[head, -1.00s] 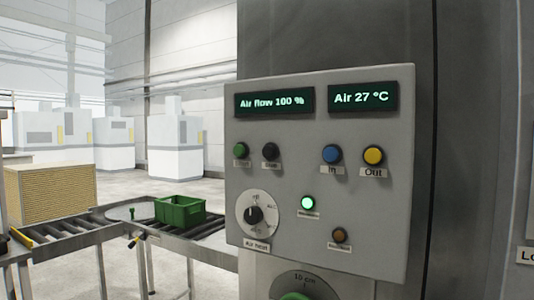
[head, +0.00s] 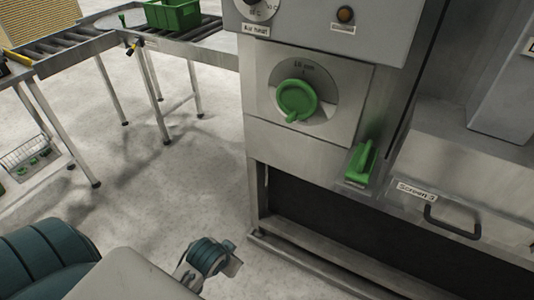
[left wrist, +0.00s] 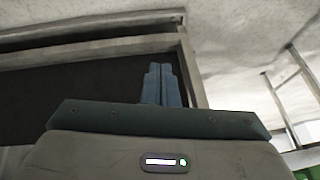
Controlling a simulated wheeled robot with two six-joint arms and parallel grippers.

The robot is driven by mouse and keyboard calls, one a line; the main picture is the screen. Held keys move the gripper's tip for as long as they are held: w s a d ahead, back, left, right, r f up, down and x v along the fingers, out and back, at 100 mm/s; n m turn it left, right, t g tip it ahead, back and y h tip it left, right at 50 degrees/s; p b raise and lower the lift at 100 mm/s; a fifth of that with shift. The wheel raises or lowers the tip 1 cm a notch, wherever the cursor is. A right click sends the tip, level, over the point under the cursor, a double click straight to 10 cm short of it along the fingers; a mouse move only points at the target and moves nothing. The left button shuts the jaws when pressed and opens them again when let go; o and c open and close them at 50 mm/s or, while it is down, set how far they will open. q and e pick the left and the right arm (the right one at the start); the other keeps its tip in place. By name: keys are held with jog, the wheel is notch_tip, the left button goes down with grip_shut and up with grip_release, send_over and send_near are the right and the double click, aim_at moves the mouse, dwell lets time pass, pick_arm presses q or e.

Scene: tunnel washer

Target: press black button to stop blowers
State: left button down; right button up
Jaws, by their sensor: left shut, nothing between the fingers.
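The black button is out of view now; only the lower edge of its grey control panel (head: 320,30) shows at the top of the head view. The panel's air heat dial (head: 262,8) is cut off by the top edge, and a small brown-orange button (head: 346,14) sits to its right. My left arm comes in low from the left in the head view, below the panel's level and apart from the machine. In the left wrist view my left gripper (left wrist: 160,70) is shut and empty, its two fingers together before a dark recess. My right gripper is not in view.
A large green knob (head: 297,99) and a green lever (head: 361,163) stick out below the panel. A drawer labelled Screen 3 has a dark handle (head: 452,222). A roller conveyor (head: 90,40) with a green crate (head: 173,16) stands left. The floor between is clear.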

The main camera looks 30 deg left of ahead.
pick_arm(q)
jog(key=w+a+r+m+t+h, duration=0.15)
jog(key=w+r+t, duration=0.4)
jog(key=r, duration=0.85)
jog(key=w+a+r+m+t, duration=0.1)
jog(key=w+r+m+t, duration=0.2)
jog(key=w+r, duration=0.8)
jog(key=w+a+r+m+t, duration=0.15)
jog(key=w+r+t, duration=0.25)
jog(key=r, duration=1.2)
jog(key=s+r+m+t+h, duration=0.2)
jog(key=r+m+h, duration=0.3)
jog(key=r, duration=1.1)
jog(key=s+r+m+t+h, duration=0.3)
jog(key=r+m, duration=0.4)
jog(key=r, duration=1)
jog(key=shift+s+m+t+h, duration=0.2)
jog(key=shift+m+t+h, duration=0.2)
jog(key=shift+t+h, duration=0.5)
jog(key=shift+r, duration=0.1)
jog(key=w+p, duration=0.8)
jog(key=p, duration=0.7)
jog(key=shift+w, duration=0.4)
